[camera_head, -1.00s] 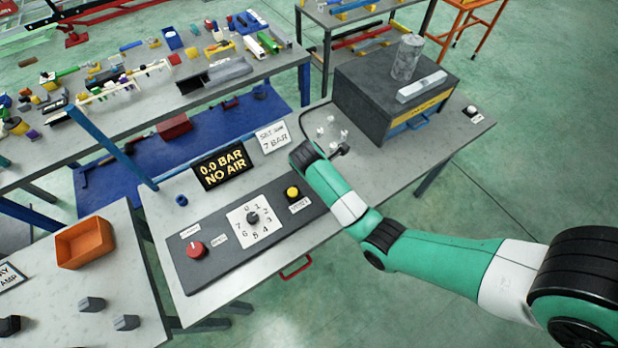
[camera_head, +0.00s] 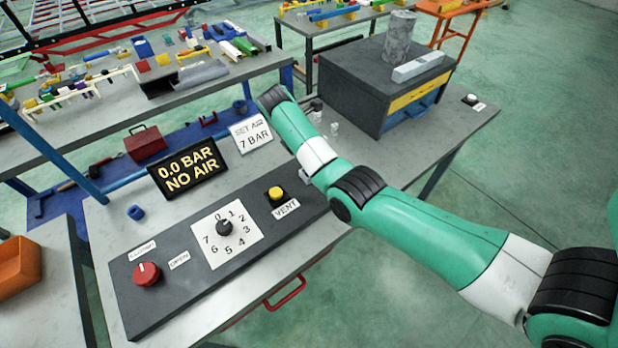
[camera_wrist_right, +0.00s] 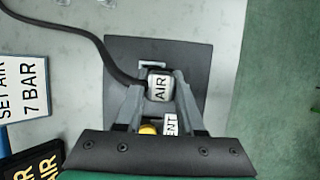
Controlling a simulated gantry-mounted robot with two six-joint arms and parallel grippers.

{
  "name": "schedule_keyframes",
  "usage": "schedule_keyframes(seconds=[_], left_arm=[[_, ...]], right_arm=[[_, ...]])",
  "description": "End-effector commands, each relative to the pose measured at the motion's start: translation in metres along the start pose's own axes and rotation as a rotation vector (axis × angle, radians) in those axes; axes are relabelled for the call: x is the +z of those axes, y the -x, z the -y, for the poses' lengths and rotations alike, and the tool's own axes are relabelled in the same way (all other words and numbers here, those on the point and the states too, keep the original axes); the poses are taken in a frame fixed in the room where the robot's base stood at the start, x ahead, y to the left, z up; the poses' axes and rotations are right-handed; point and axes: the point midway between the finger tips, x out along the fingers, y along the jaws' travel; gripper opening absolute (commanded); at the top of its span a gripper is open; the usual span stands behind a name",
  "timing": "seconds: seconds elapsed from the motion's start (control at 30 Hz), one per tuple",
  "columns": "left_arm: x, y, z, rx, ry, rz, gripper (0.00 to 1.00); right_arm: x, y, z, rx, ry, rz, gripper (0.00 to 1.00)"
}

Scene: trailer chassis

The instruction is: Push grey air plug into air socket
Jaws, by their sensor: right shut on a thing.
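The grey air plug (camera_wrist_right: 160,87), with an "AIR" label on it, is held between the two fingers of my right gripper (camera_wrist_right: 160,80) in the right wrist view. A black hose (camera_wrist_right: 112,58) runs from it to the upper left. The plug is in front of the dark control panel (camera_wrist_right: 198,58); I cannot tell whether they touch. My left gripper is not in view.
The panel carries a yellow vent button (camera_head: 276,193), a numbered dial (camera_head: 224,228) and a red knob (camera_head: 145,273). The display (camera_head: 188,172) reads 0.0 BAR, NO AIR; a sign (camera_head: 251,133) says 7 BAR. A dark box (camera_head: 365,75) stands at the back right.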

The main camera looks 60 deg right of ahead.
Motion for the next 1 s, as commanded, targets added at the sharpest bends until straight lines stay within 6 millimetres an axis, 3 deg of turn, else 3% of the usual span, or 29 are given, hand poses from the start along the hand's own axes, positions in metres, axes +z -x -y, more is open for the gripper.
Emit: schedule_keyframes(seconds=[0.33,0.57,0.93,0.97,1.0], left_arm=[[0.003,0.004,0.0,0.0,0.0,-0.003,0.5],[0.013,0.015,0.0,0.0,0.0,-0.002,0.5],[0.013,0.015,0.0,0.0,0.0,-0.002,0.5],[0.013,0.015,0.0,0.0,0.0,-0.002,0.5],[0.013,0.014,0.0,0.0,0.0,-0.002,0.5]], right_arm=[[-0.001,-0.012,-0.01,-0.002,0.0,0.001,0.0],[-0.013,-0.044,-0.013,-0.002,0.0,0.0,0.0],[-0.014,-0.047,-0.013,-0.002,0.0,-0.001,0.0],[-0.014,-0.048,-0.012,-0.002,0.0,-0.001,0.39],[-0.014,-0.047,-0.013,-0.002,0.0,-0.001,0.46]])
